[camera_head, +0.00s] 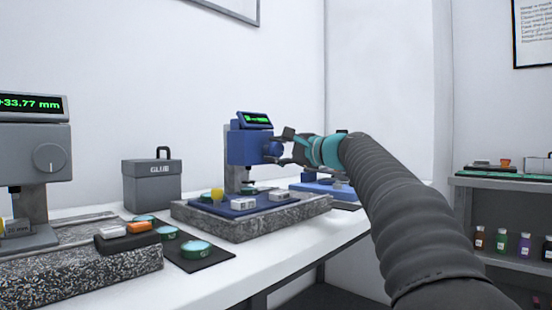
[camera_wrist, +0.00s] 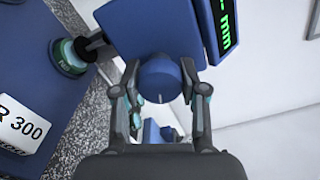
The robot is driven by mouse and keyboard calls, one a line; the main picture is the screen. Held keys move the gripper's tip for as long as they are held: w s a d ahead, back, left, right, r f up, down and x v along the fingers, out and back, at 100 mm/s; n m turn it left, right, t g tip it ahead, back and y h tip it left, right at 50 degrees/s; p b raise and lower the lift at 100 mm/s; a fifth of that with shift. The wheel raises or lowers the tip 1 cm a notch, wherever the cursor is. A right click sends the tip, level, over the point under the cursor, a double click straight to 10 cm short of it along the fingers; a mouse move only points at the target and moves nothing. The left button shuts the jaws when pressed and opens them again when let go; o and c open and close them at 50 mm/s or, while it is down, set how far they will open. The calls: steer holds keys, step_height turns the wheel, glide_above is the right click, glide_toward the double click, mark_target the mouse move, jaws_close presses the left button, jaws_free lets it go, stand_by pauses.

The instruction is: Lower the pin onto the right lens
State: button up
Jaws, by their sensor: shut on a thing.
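The blue gauge (camera_head: 248,147) stands on the speckled stone plate, and its round blue knob (camera_wrist: 160,80) faces my wrist camera. My gripper (camera_head: 278,148) is shut on the knob; in the wrist view a finger sits on each side of it. The dark pin (camera_wrist: 92,41) points down from the gauge's head at the right lens (camera_wrist: 68,57), a green-rimmed disc on the blue base. The lens also shows small in the head view (camera_head: 248,190). I cannot tell whether pin and lens touch. The display (camera_head: 255,119) glows green, its reading too small to make out.
On the stone plate (camera_head: 240,229) stand white blocks (camera_head: 243,204) and a yellow piece (camera_head: 217,194). A grey gauge (camera_head: 35,150) is at the left, a grey case (camera_head: 152,182) behind. Several green lenses lie on a dark mat (camera_head: 213,257). A shelf (camera_head: 485,182) stands at right.

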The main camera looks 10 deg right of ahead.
steer(key=n+b, duration=0.2)
steer(key=n, duration=0.2)
steer(key=shift+f, duration=0.15)
steer(key=shift+n+b, duration=0.65)
steer(key=shift+n, duration=0.85)
steer(key=o, duration=1.1)
steer(key=shift+o, duration=0.2)
steer(key=v, duration=1.2)
